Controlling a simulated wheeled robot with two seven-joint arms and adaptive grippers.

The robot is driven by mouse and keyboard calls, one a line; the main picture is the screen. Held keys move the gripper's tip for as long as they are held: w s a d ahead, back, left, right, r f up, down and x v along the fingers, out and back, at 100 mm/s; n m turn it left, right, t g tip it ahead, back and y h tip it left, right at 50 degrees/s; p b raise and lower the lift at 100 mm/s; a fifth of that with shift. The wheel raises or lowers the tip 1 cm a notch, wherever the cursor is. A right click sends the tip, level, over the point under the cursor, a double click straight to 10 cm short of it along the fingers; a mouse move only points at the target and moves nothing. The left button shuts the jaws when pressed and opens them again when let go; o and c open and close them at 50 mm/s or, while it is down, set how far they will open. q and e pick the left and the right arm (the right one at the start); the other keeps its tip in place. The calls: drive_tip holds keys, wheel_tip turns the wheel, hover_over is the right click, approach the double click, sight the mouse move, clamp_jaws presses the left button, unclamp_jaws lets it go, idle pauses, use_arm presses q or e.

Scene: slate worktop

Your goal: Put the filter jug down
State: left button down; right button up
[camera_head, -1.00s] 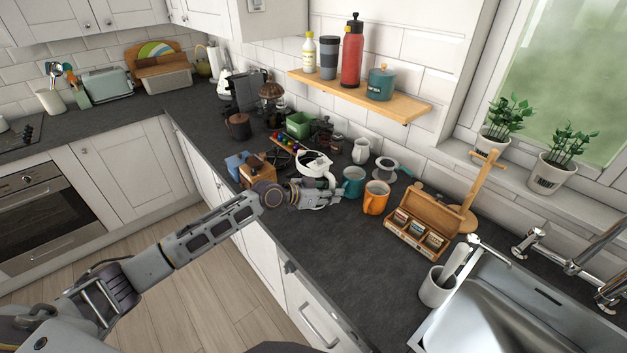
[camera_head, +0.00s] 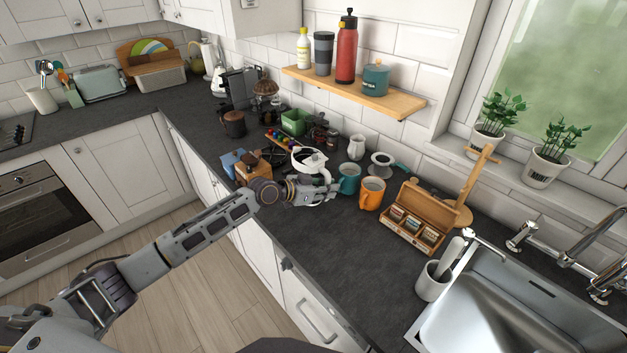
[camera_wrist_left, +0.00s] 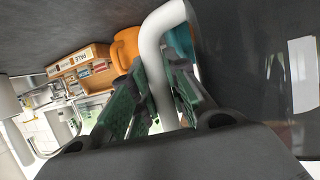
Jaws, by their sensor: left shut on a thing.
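The filter jug (camera_head: 308,158) shows in the head view as a white, rounded shape with a looped handle, at the middle of the slate worktop. My left gripper (camera_head: 322,190) is at its near side, partly covering it. In the left wrist view the jug's white curved handle (camera_wrist_left: 155,55) passes between the green-padded fingers of my left gripper (camera_wrist_left: 158,95), which are shut on it. The jug's base is hidden behind my gripper, so I cannot tell whether it touches the worktop. My right gripper is not in view.
A teal mug (camera_head: 349,179) and an orange mug (camera_head: 372,193) stand close to the right of my gripper. A wooden tea box (camera_head: 418,220) lies beyond them, then the sink (camera_head: 480,310). A wooden grinder (camera_head: 252,168) is left. The worktop in front (camera_head: 330,250) is clear.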

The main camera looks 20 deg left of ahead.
sight(328, 173)
use_arm(q)
drive_tip(key=shift+r, duration=0.15)
drive_tip(key=shift+r+b, duration=0.5)
drive_tip(key=shift+r, duration=4.4)
